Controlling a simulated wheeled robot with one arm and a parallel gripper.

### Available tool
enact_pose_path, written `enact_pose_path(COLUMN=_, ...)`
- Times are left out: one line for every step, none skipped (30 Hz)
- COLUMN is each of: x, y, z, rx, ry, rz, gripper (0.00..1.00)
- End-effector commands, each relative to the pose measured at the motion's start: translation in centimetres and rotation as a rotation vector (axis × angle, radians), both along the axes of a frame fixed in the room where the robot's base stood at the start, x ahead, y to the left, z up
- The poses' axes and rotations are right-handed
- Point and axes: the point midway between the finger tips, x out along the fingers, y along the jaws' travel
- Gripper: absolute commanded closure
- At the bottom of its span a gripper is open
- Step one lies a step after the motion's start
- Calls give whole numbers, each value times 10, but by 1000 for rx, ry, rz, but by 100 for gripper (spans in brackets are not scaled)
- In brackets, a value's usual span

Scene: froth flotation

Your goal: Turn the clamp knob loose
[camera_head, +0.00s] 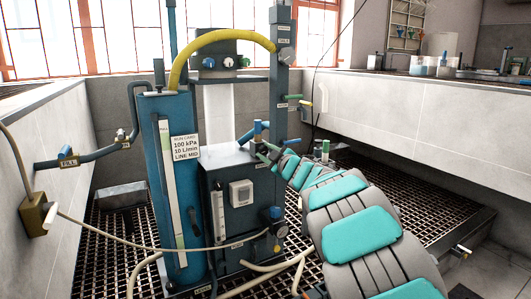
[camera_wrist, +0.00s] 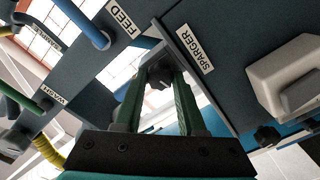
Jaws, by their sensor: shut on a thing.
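In the wrist view, a dark clamp knob (camera_wrist: 158,76) shows between the tips of my gripper's two green fingers (camera_wrist: 160,80). My gripper is shut on it, next to the SPARGER label (camera_wrist: 195,49). The knob sits by a grey bracket; how far it is turned cannot be told. In the head view, my gripper (camera_head: 267,153) reaches in from the right to the top of the dark blue-grey box on the rig (camera_head: 225,180). The knob itself is hidden there by the fingers.
A tall blue column (camera_head: 180,240) stands left of the box, with a yellow hose (camera_head: 215,37) arching above. Coloured handles (camera_head: 292,100) stick out from the upright post. Pale hoses lie over the floor grating (camera_head: 105,255). Tiled walls (camera_head: 400,110) stand on both sides.

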Motion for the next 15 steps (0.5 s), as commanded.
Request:
enact_pose_path(x=0, y=0, z=3, rx=1, ry=-4, rz=-1, gripper=100)
enact_pose_path(x=0, y=0, z=3, rx=2, ry=-3, rz=-1, gripper=100)
enact_pose_path(x=0, y=0, z=3, rx=2, ry=-3, rz=-1, gripper=100)
enact_pose_path(x=0, y=0, z=3, rx=2, ry=-3, rz=-1, gripper=100)
enact_pose_path(x=0, y=0, z=3, rx=2, ry=-3, rz=-1, gripper=100)
enact_pose_path(x=0, y=0, z=3, rx=2, ry=-3, rz=-1, gripper=100)
enact_pose_path(x=0, y=0, z=3, rx=2, ry=-3, rz=-1, gripper=100)
enact_pose_path(x=0, y=0, z=3, rx=2, ry=-3, rz=-1, gripper=100)
enact_pose_path(x=0, y=0, z=3, rx=2, ry=-3, rz=-1, gripper=56)
enact_pose_path(x=-1, y=0, z=3, rx=2, ry=-3, rz=-1, gripper=53)
enact_pose_path(x=0, y=0, z=3, rx=2, ry=-3, rz=-1, gripper=50)
enact_pose_path(x=0, y=0, z=2, rx=2, ry=-2, rz=0, gripper=45)
enact_pose_path(x=0, y=0, z=2, rx=2, ry=-2, rz=0, gripper=42)
enact_pose_path(x=0, y=0, z=2, rx=1, ry=-2, rz=-1, gripper=38)
enact_pose_path(x=0, y=0, z=2, rx=2, ry=-1, rz=-1, gripper=34)
